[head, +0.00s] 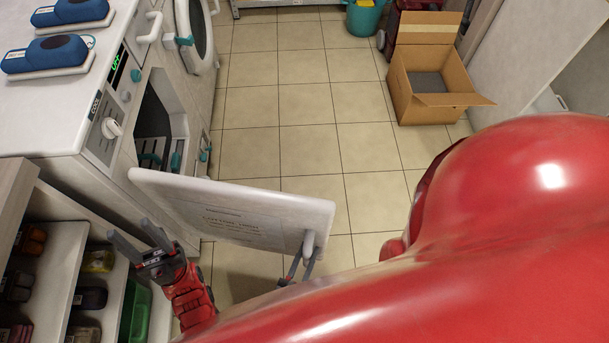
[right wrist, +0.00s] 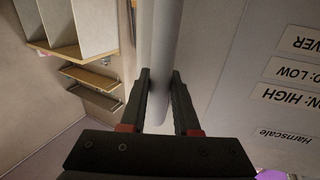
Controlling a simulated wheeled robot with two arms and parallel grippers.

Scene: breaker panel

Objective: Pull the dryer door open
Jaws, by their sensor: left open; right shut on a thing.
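The dryer (head: 104,137) stands at the left, with a dark opening (head: 152,112) in its front. Its white door (head: 235,204) stands well out from the front, its free edge toward the right. The door handle (head: 309,240) is near that free edge. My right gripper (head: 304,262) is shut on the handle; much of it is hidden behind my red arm. In the right wrist view, the fingers (right wrist: 160,95) lie on both sides of the pale handle bar (right wrist: 165,50), beside the labelled door face (right wrist: 240,90). My left gripper (head: 130,232) is open and empty, near the door's hinge side.
Shelves (head: 50,270) with several small items and a green bin (head: 135,312) are at the lower left. Another machine with a round door (head: 200,30) stands beyond the dryer. An open cardboard box (head: 428,95) sits on the tiled floor (head: 290,110), which is clear in the middle.

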